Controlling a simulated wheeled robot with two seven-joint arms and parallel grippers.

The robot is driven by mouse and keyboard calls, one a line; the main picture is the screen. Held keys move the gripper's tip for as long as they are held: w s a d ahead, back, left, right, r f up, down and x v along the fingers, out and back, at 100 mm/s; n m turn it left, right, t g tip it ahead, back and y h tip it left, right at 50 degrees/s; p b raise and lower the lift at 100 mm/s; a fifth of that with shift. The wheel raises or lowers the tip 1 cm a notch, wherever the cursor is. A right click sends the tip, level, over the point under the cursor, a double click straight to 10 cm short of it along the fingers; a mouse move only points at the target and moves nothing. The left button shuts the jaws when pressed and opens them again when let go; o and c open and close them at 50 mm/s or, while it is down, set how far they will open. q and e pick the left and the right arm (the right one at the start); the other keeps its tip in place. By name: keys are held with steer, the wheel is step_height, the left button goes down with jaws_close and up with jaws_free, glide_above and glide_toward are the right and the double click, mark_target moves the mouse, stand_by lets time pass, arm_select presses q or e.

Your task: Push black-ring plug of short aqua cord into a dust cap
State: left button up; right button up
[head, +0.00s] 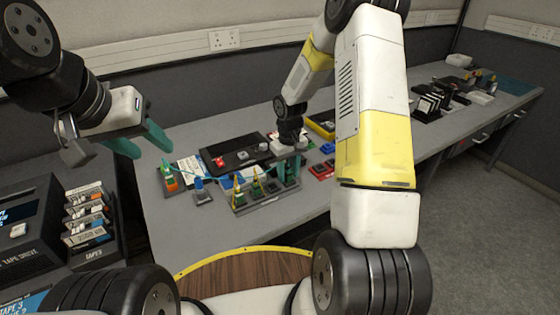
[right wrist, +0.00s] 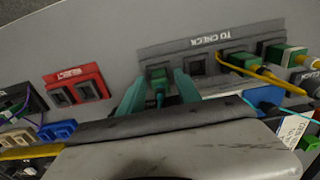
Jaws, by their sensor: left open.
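My left gripper (head: 140,147) is open and empty, above the table's left end. My right gripper (head: 289,172) is low over the grey TO CHECK rack (head: 268,201). In the right wrist view its teal fingers (right wrist: 160,84) stand on both sides of a green plug (right wrist: 158,76) seated in that rack; I cannot tell whether they press on it. A thin aqua cord (head: 212,178) runs across the table behind the rack; a thin aqua line also shows in the right wrist view (right wrist: 278,114). I cannot make out a black ring or identify a dust cap.
An orange-and-green plug in a holder (head: 170,179) and a blue plug on a grey block (head: 201,190) stand left of the rack. Yellow-corded plugs (right wrist: 240,61) occupy other rack slots. A red REJECT block (right wrist: 77,84) lies nearby. A tape drive (head: 25,228) stands at left.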

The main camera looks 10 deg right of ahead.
mark_target(288, 171)
jaws_close()
steer(key=shift+r, duration=0.2)
steer(key=shift+r, duration=2.1)
